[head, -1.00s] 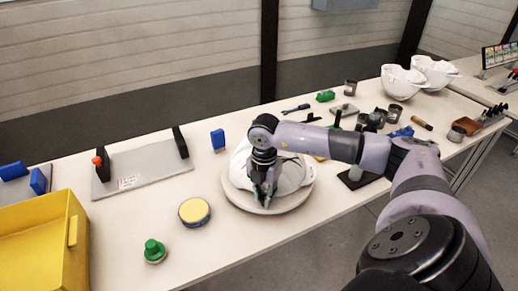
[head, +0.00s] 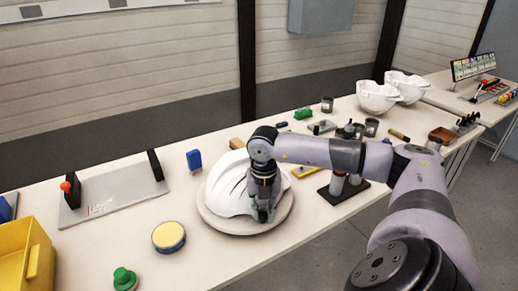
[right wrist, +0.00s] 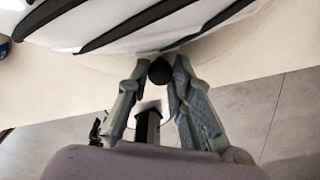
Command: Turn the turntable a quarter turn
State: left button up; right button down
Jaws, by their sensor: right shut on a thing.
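The turntable (head: 224,224) is a pale round disc on the bench, with a white helmet shell (head: 229,189) with dark slots on it. My right gripper (head: 264,217) is at the disc's front right rim, beside the shell. In the right wrist view, its fingers (right wrist: 160,72) are shut on a small dark knob (right wrist: 160,71) near the pale rim. The shell (right wrist: 110,22) fills the top of that view, its dark slots slanting across. How the knob joins the disc is hidden. My left gripper is not in view.
A yellow round tin (head: 168,237), a green knobbed piece (head: 124,279) and a yellow bin (head: 22,262) are at left. A grey plate with black uprights (head: 112,197) lies behind. A dark stand (head: 343,188) is right of the turntable; two white shells (head: 377,97) are farther back.

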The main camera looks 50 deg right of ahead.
jog(key=shift+s+d+n, duration=0.1)
jog(key=shift+d+n, duration=0.3)
jog(key=shift+d, duration=0.15)
jog(key=shift+d+r+b, duration=0.1)
jog(key=shift+b, duration=0.2)
jog(key=c, duration=1.4)
grip_release()
jog(key=shift+s, duration=0.1)
notch_tip(320, 180, up, 12)
jog(key=shift+f, duration=0.1)
